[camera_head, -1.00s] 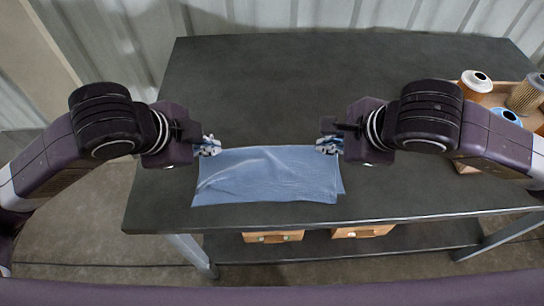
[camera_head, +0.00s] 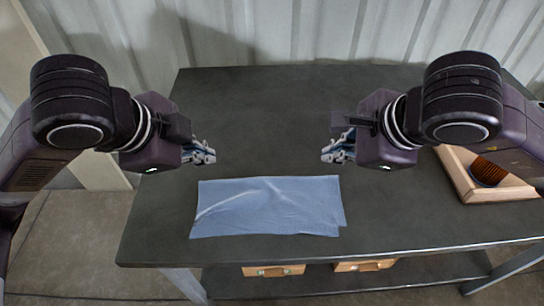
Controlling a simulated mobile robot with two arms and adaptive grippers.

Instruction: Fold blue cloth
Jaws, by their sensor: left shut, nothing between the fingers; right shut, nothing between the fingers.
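The blue cloth (camera_head: 268,208) lies on the dark table (camera_head: 265,110) near its front edge. It is a roughly rectangular folded piece with a few wrinkles, and a lower layer shows at its right edge. My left gripper (camera_head: 209,155) is shut and empty, above and behind the cloth's back left corner. My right gripper (camera_head: 328,154) is shut and empty, above and behind the cloth's back right corner. Both grippers look apart from the cloth.
A wooden tray (camera_head: 462,178) with an orange-brown filter cartridge (camera_head: 488,172) stands at the table's right, partly hidden by my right arm. Two wooden boxes (camera_head: 272,270) (camera_head: 364,265) sit on the lower shelf. The table behind the cloth is clear.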

